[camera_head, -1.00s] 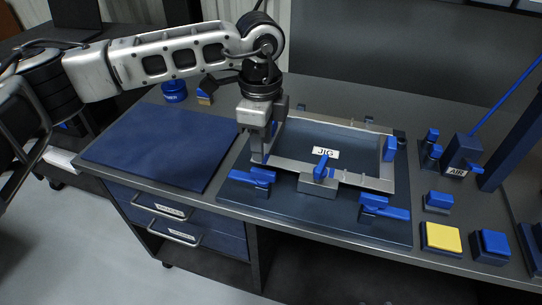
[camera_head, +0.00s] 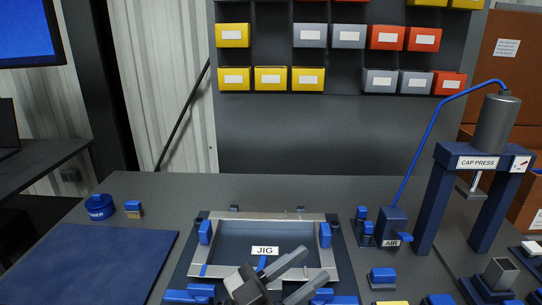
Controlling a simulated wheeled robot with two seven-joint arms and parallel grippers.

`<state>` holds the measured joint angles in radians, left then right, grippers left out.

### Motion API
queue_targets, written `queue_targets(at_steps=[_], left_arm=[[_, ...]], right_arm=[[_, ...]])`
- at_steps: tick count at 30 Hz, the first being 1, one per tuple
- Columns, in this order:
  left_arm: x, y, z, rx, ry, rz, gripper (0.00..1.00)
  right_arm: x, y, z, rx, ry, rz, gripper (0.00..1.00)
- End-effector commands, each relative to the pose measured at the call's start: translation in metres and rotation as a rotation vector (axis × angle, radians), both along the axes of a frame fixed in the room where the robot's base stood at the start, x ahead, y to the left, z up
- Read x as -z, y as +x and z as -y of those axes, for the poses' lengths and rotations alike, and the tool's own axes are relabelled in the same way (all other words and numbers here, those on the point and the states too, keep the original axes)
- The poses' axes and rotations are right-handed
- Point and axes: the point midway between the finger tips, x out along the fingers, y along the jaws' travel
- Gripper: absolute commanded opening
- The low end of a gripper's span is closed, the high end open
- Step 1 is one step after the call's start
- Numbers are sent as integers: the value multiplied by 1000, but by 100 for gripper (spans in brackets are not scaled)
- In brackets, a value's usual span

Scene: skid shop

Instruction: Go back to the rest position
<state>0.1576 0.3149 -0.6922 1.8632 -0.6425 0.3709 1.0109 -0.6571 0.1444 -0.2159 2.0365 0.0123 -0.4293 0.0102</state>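My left gripper (camera_head: 316,261) shows at the bottom centre, in front of and over the near part of the jig (camera_head: 290,240). Its two grey fingers point up and right with a clear gap between them, and nothing is held. Its dark body hides part of the jig's near side. The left arm behind it is out of the picture. My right gripper is not in view.
The jig holds a metal frame (camera_head: 268,216) with blue clamps. A blue mat (camera_head: 95,265) lies left. An AIR block (camera_head: 393,228) and the cap press (camera_head: 478,161) stand right. Bins (camera_head: 233,79) hang on the back panel. The bench behind the jig is clear.

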Motion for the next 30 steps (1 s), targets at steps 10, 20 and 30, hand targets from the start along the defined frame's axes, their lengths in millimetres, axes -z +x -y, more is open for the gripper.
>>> queue_targets(at_steps=[10,20,30], left_arm=[[194,-28,-146,-700,303,-630,38],[270,-104,-192,-756,555,-901,38],[272,-107,-193,-754,564,-908,38]], right_arm=[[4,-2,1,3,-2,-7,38],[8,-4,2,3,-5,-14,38],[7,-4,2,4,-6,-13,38]])
